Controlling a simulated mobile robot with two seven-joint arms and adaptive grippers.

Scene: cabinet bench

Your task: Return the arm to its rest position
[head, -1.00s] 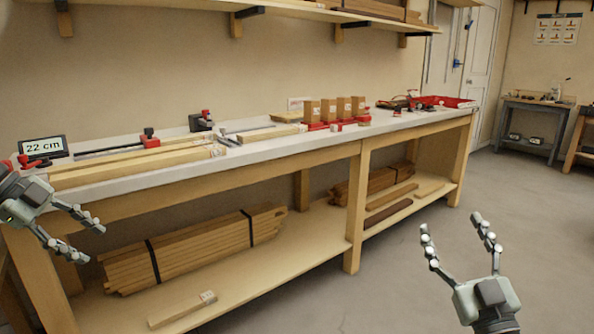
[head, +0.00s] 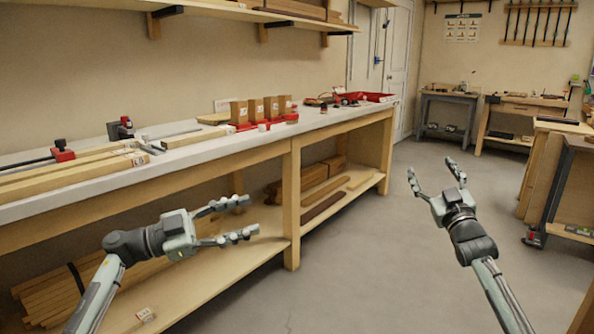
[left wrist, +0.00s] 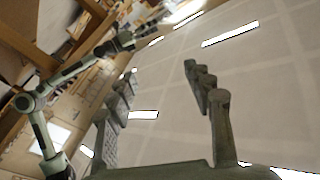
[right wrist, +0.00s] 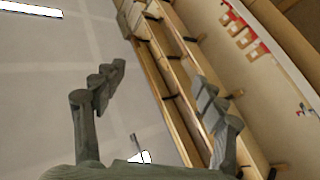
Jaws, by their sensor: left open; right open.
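My left gripper (head: 236,220) is open and empty in the head view, in front of the long bench's lower shelf and below its white top. Its open fingers also show in the left wrist view (left wrist: 170,95), with ceiling and lights behind them. My right gripper (head: 433,176) is open and empty in the head view, over the grey floor to the right of the bench. Its open fingers show in the right wrist view (right wrist: 150,95), with nothing between them. Neither gripper touches anything that I can see.
The white bench top (head: 80,188) carries boards, a bar clamp (head: 62,152), several upright wood blocks and a red tray (head: 368,97). Timber lies on the lower shelf (head: 262,222). A cabinet (head: 566,190) stands at right. The floor between is clear.

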